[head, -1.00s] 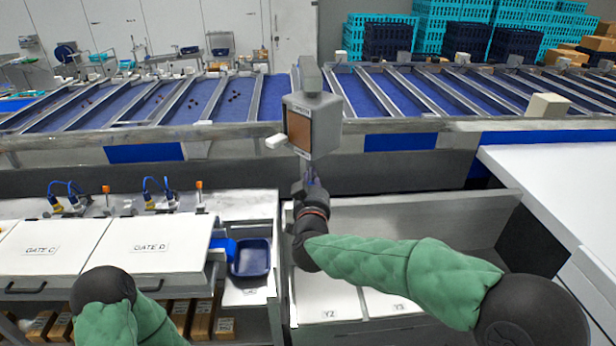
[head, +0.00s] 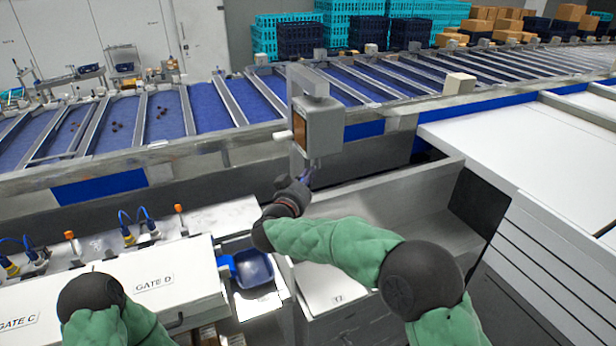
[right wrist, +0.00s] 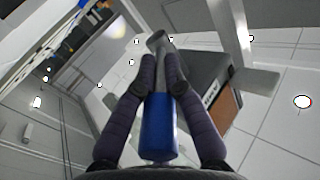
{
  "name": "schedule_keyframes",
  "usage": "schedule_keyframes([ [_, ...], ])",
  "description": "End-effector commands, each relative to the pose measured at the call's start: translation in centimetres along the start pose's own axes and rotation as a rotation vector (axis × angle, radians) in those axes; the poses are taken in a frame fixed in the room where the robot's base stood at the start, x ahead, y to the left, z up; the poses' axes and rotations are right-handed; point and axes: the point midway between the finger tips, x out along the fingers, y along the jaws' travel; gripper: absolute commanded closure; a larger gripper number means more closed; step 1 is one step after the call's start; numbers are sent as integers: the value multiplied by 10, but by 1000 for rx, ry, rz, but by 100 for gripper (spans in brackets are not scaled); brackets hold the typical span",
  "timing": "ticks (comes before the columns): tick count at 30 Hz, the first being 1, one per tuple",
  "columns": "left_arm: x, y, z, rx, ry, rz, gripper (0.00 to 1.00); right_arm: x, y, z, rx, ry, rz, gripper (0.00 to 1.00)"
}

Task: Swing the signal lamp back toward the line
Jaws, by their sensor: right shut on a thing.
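The signal lamp (head: 323,128) is a grey box on a bracket at the near rail of the blue sorting line, in the head view. Its orange-brown panel is on its left side and shows as a narrow strip. In the right wrist view the lamp's dark box and brown panel (right wrist: 222,112) are right of the fingers. My right gripper (right wrist: 160,86) is shut on a round handle with a blue grip (right wrist: 159,128) and a grey end. In the head view my right gripper (head: 306,178) is just below the lamp. My left gripper is not in view; only part of that arm shows.
The sorting line (head: 205,105) runs across behind the lamp. White gate covers (head: 155,285) and a blue bin (head: 252,270) are at the lower left. A white table (head: 520,150) is at the right. An open grey trough (head: 385,200) lies below the rail.

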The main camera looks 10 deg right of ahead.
Motion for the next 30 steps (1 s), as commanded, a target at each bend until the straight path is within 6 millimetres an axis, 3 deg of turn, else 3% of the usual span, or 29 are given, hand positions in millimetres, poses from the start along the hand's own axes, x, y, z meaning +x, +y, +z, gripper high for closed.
schedule_keyframes([
  [16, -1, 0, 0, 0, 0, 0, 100, 0, -3, 6, -6, -8, 16, 100],
  [19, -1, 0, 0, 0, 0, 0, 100, 0, -3, 5, -6, -8, 17, 66],
  [30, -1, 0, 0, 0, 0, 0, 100, 0, -2, 2, -2, -2, 19, 65],
])
